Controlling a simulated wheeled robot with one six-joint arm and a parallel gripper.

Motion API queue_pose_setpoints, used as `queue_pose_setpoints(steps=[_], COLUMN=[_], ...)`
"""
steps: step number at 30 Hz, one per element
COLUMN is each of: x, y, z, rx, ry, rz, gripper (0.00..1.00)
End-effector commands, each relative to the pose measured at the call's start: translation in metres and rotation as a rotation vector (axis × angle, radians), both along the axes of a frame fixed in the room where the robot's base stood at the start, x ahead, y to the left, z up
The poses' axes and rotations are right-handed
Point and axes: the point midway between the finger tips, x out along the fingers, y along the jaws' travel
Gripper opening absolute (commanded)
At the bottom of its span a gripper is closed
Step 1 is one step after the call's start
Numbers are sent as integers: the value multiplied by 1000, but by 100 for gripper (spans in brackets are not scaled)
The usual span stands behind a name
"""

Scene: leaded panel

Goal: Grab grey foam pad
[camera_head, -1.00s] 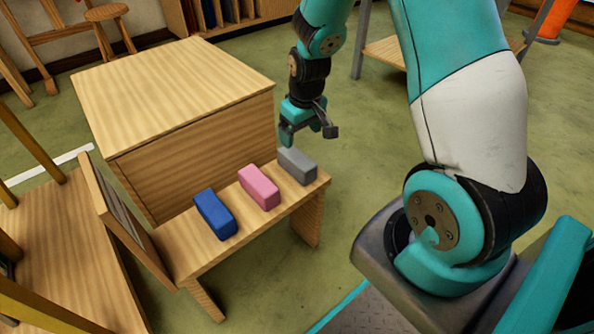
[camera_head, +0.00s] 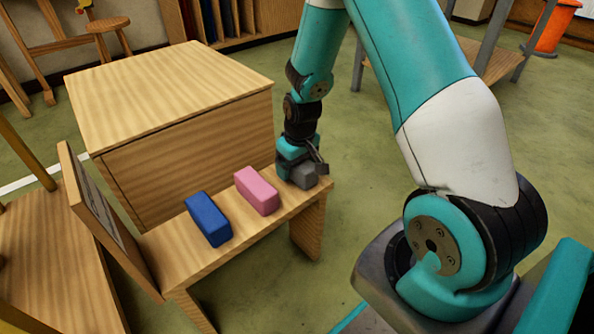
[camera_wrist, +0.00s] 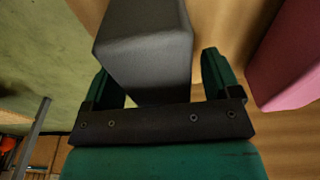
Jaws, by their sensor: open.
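The grey foam pad (camera_head: 304,180) sits at the right end of the wooden bench, partly hidden behind my gripper in the head view. In the wrist view the grey pad (camera_wrist: 146,45) reaches down between the two green fingers. My gripper (camera_head: 300,168) is low at the pad, with its fingers on either side of it. In the wrist view my gripper (camera_wrist: 163,82) is open, with a small gap showing beside the right finger. Whether the left finger touches the pad I cannot tell.
A pink pad (camera_head: 257,191) lies just left of the grey one, near the right finger in the wrist view (camera_wrist: 290,60). A blue pad (camera_head: 208,219) lies further left. A large wooden box (camera_head: 180,135) stands behind the bench (camera_head: 190,258).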

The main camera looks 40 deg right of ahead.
Motion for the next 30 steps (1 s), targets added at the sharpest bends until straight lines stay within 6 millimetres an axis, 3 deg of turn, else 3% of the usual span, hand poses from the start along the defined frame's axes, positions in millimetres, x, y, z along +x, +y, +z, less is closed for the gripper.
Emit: queue_pose_setpoints(steps=[2,3,9,10,22,26,30], x=[0,0,0,0,0,0,1], y=[0,0,0,0,0,0,0], z=[1,1,1,1,10,28,62], rx=[0,0,0,0,0,0,-1], ry=[-1,0,0,0,-2,-2,-4], rz=[0,0,0,0,0,0,0], gripper=[83,78,32,30,30,30,30])
